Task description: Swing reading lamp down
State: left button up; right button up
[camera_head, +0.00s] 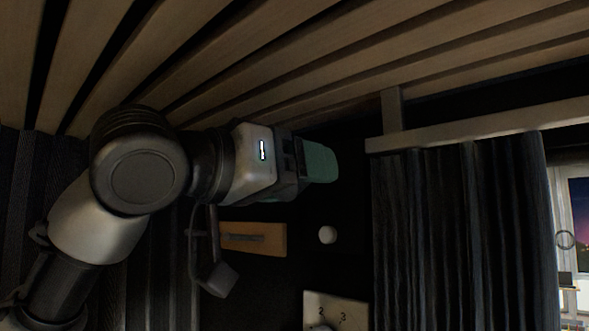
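What looks like the reading lamp (218,280), a dark grey piece with a thin stem and a small boxy head, hangs on the dark wall below my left wrist. Its upper part is hidden behind my arm. My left gripper (319,162) comes in from the left above and to the right of the lamp head, pointing right, with a green finger surface showing. It appears apart from the lamp head, and I cannot see a gap between its fingers. My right gripper is out of view.
Wooden slats (300,60) run overhead, close above my arm. A wooden block (253,238) with a slot, a white round knob (327,234) and a numbered pale panel (336,310) are below the gripper. A dark curtain (455,240) hangs at right from a pale rail (470,128).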

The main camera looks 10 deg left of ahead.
pick_arm(q)
jog(key=shift+w, duration=0.1)
jog(key=c, duration=0.9)
jog(key=shift+f+b, duration=0.2)
jog(key=shift+b, duration=0.3)
jog(key=t+h+b, duration=0.1)
jog(key=b, duration=0.1)
jog(key=t+h+b, duration=0.1)
jog(key=b, duration=0.2)
jog(key=f+t+h+b, duration=0.1)
jog(key=b, duration=0.1)
jog(key=shift+w+d+m+h, duration=0.2)
jog(key=shift+w+m+h, duration=0.1)
jog(key=shift+m, duration=0.1)
jog(key=shift+w+d+r+t+h+b, duration=0.1)
jog(key=shift+t+h+b, duration=0.75)
jog(key=shift+b, duration=0.55)
jog(key=o, duration=0.9)
